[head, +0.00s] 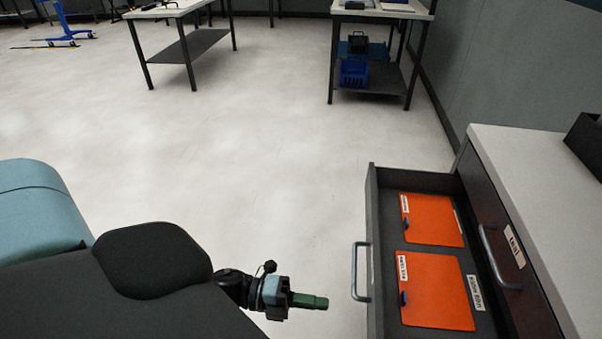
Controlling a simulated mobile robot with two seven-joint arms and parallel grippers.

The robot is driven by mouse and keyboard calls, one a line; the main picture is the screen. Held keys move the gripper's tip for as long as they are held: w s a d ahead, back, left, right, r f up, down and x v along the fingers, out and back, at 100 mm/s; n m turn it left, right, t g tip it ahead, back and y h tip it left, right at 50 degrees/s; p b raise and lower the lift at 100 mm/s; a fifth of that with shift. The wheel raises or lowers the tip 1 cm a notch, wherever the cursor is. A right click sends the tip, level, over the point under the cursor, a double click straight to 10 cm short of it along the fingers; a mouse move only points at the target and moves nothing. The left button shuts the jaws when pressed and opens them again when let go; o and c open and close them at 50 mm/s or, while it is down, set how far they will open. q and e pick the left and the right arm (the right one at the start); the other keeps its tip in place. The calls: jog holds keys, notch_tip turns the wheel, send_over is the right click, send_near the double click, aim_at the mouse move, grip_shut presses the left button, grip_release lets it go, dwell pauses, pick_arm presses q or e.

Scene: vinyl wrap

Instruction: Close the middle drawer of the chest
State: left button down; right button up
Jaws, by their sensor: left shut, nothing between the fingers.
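The chest (540,190) stands at the right, with a white top and dark drawer fronts. A drawer (373,195) is pulled out to the left, below a closed drawer (482,200). Two orange folders or cards with labels lie in it. Its metal handle (356,271) is on its left-facing front. My left gripper (322,302) is shut and empty, a short way left of the handle and apart from it in the picture. The chest's lower part is outside the view, so I cannot tell the drawer's place in the stack. My right gripper is not in view.
The floor (270,150) left of the chest is clear. A table (190,45) stands at the back left, and another table (375,75) with a blue crate (354,74) on its shelf stands at the back. A dark tray (586,145) sits on the chest top.

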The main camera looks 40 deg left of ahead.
aim_at(370, 310)
pick_arm(q)
jog(key=p+x, duration=0.1)
jog(key=x, duration=0.7)
jog(key=shift+w+d, duration=0.15)
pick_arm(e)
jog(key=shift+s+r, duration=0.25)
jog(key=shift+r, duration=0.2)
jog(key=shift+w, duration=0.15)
